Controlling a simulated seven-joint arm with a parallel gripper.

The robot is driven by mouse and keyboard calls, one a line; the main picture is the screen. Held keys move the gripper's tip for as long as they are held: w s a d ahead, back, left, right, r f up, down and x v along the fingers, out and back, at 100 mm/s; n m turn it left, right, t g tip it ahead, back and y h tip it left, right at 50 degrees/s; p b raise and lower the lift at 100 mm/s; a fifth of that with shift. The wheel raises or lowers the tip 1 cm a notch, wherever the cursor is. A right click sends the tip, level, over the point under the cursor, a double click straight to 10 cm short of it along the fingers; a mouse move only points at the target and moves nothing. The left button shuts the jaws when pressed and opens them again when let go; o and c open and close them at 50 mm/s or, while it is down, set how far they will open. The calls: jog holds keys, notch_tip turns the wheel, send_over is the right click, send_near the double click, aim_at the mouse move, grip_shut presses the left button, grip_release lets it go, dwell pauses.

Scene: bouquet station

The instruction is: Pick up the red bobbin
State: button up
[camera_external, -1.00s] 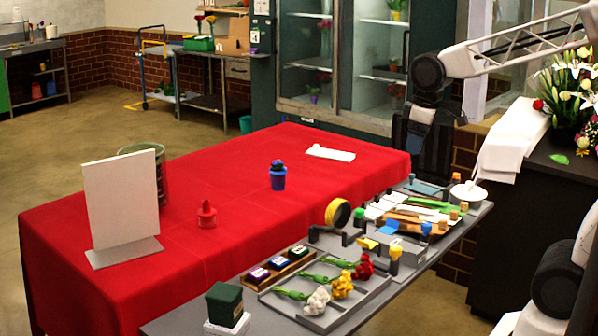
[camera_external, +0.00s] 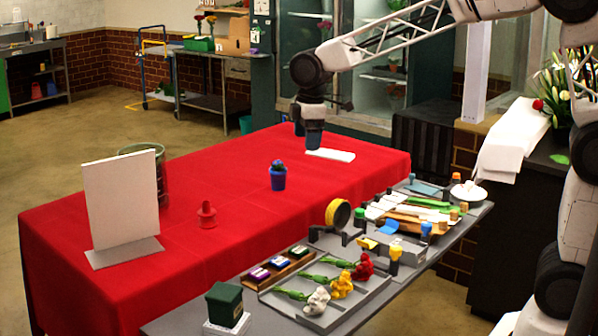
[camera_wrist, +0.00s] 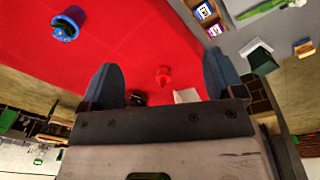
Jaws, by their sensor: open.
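The red bobbin (camera_external: 207,214) stands upright on the red tablecloth (camera_external: 240,240), left of the blue pot. In the wrist view the red bobbin (camera_wrist: 163,77) shows small, between my two fingers and well beyond them. My gripper (camera_external: 309,130) hangs over the far part of the table, near the white folded cloth, with its fingers pointing down. It is far from the bobbin, to its right and behind it. In the wrist view my gripper (camera_wrist: 160,82) has its dark blue fingers wide apart, with nothing between them.
A blue pot (camera_external: 278,176) with a dark plant stands between my gripper and the bobbin. A white upright board (camera_external: 122,200) and a green glass vessel (camera_external: 160,170) stand at the left. A grey side table (camera_external: 190,320) at the front holds flowers and tools.

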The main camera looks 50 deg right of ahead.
jog(key=w+a+f+n, duration=0.3)
jog(key=w+a+f, duration=0.2)
jog(key=w+a, duration=0.35)
jog(key=n+g, duration=0.1)
jog(key=n, duration=0.3)
send_over(207, 212)
jog(key=f, duration=0.8)
jog(key=shift+w+d, duration=0.25)
jog(key=shift+w, duration=0.15)
jog(key=shift+f, duration=0.15)
jog(key=shift+f, duration=1.15)
jog(key=shift+f, duration=0.15)
jog(key=shift+f, duration=2.5)
jog(key=c, duration=1)
